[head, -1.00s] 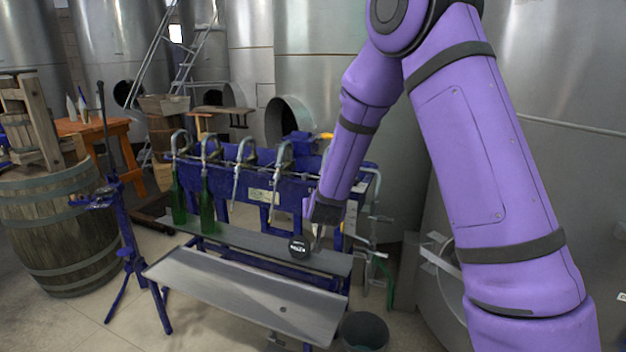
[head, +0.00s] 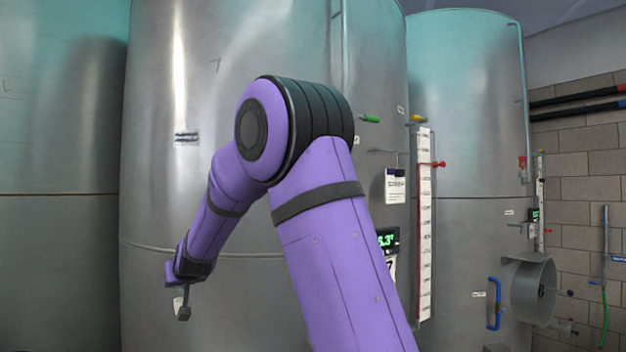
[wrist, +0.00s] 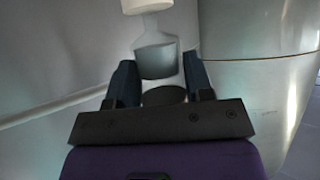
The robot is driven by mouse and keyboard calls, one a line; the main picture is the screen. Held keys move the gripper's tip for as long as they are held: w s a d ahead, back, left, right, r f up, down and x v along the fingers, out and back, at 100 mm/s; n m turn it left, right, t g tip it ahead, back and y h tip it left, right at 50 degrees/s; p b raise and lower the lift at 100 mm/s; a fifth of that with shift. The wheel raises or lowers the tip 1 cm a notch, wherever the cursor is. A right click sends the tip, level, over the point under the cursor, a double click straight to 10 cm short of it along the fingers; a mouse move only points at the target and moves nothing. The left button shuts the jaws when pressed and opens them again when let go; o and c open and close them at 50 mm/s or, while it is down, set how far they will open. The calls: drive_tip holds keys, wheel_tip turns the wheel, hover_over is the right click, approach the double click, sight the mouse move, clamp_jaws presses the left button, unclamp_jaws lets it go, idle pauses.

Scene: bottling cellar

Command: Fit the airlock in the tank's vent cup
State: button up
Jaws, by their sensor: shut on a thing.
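My gripper (head: 181,290) is shut on the airlock, in front of the large steel tank (head: 160,210). In the wrist view the airlock (wrist: 157,55) is a clear, greyish body with a white top piece and a dark round part between my fingers (wrist: 163,92). In the head view the airlock (head: 184,312) is small, with a dark end hanging just below my gripper. A small dark fitting (head: 187,136) sits on the tank wall, well above my gripper. I cannot tell whether it is the vent cup; no cup shows clearly.
A second tank (head: 470,120) stands to the right, with a white level scale (head: 425,230), a red valve (head: 439,164), a green display (head: 388,238) and a blue handle (head: 494,303) nearby. A brick wall (head: 580,180) closes the right side. Smooth tank wall surrounds my gripper.

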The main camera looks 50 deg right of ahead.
drive_tip(key=s+d+r+m+h, duration=0.1)
drive_tip(key=s+d+r, duration=0.35)
drive_tip(key=r, duration=0.55)
drive_tip(key=s+d+r+m+g+h, duration=0.1)
drive_tip(key=s+d+r, duration=0.35)
drive_tip(key=r, duration=0.45)
drive_tip(key=s+d+r+m+h, duration=0.2)
drive_tip(key=s+d+r, duration=0.25)
drive_tip(key=r, duration=0.55)
drive_tip(key=s+d+r+m+g+h, duration=0.2)
drive_tip(key=s+d+r+m, duration=0.1)
drive_tip(key=s+r, duration=0.6)
drive_tip(key=s+d+r+m+g+h, duration=0.25)
drive_tip(key=s+r, duration=0.45)
drive_tip(key=s, duration=0.5)
drive_tip(key=shift+y, duration=0.35)
drive_tip(key=shift+w+d+f, duration=0.9)
drive_tip(key=shift+w+d, duration=0.6)
drive_tip(key=shift+w, duration=0.75)
drive_tip(key=shift+w+d+f, duration=0.85)
drive_tip(key=shift+w+d, duration=0.65)
drive_tip(key=shift+w, duration=0.75)
drive_tip(key=shift+w+d+f, duration=0.9)
drive_tip(key=shift+w+d, duration=0.6)
drive_tip(key=shift+w, duration=0.75)
drive_tip(key=shift+f, duration=0.2)
drive_tip(key=o, duration=1)
